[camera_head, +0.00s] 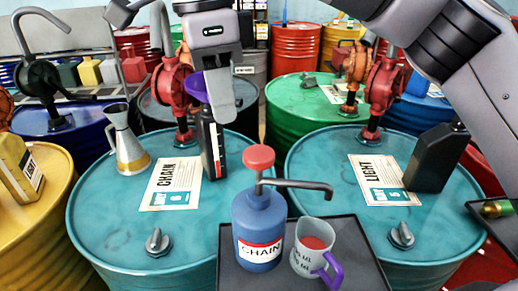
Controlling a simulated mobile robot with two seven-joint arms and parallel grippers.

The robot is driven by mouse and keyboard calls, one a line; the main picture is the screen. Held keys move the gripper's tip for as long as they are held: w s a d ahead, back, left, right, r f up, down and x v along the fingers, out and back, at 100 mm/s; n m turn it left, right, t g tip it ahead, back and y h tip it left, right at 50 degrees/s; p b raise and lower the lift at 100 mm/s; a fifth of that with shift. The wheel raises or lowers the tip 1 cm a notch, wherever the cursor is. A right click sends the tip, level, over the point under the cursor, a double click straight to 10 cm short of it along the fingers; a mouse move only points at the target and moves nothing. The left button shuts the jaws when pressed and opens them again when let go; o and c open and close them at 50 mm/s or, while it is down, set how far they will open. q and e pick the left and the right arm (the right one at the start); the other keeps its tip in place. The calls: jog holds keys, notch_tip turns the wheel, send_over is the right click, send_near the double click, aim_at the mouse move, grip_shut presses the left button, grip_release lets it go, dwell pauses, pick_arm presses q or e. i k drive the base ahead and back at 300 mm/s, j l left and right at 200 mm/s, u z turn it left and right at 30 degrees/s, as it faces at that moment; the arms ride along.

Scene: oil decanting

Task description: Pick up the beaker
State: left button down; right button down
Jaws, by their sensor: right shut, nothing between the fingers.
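The beaker (306,262) is a small translucent grey measuring cup with a purple handle and dark markings. It stands upright on a dark tray (352,240), and its inside looks red. My right gripper (222,116) is shut and empty, pointing down at the upper middle of the view. It is up and to the left of the beaker, well apart from it, and overlaps the top of a black bottle (208,150) in the picture. I cannot tell whether it touches that bottle. My left gripper is not in view.
A blue CHAIN pump bottle (257,222) stands directly left of the beaker, its spout (300,185) reaching above it. Teal drums (120,215) hold a metal jug (126,145), red pumps (384,90) and a black container (436,160). A purple funnel (196,88) is by the black bottle.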

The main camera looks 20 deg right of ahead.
aim_at(311, 257)
jog(key=k, duration=1)
